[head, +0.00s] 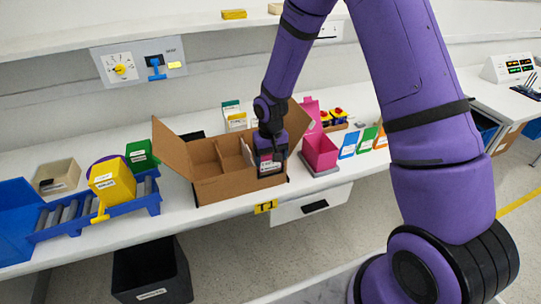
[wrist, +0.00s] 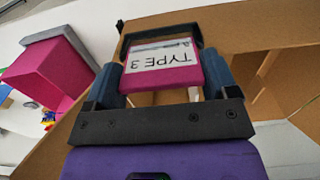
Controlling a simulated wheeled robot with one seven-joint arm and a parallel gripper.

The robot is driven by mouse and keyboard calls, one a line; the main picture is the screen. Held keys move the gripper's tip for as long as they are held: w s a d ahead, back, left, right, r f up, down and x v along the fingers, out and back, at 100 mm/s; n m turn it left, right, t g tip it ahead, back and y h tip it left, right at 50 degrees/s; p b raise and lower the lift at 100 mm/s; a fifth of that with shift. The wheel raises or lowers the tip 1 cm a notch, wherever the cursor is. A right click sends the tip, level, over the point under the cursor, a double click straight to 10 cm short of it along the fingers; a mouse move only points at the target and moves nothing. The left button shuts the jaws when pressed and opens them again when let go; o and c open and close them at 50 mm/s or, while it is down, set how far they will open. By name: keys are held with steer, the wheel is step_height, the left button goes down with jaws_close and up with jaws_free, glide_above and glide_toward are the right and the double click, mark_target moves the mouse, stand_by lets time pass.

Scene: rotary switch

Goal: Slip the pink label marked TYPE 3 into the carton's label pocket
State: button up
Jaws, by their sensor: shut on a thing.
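The pink label (wrist: 165,77) has a white face reading TYPE 3, upside down in the wrist view. My gripper (wrist: 163,72) is shut on it, with one dark blue finger at each side. In the head view my gripper (head: 269,155) is at the right end of the open brown carton's (head: 238,188) front wall, and the label (head: 270,167) shows there small. A dark edge, apparently the label pocket (wrist: 125,45), lies against the cardboard around the label's far end. I cannot tell how far the label is inside it.
A pink bin (head: 320,152) stands just right of the carton, with coloured cards (head: 364,139) beyond it. A yellow box (head: 112,182) sits on a blue roller stand (head: 70,218) at left. A rotary switch panel (head: 138,62) is on the wall behind.

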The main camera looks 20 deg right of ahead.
mark_target(270, 155)
steer(key=shift+f, duration=0.35)
steer(key=o, duration=0.8)
steer(key=shift+r, duration=0.1)
step_height(270, 155, up, 10)
steer(key=shift+r, duration=0.3)
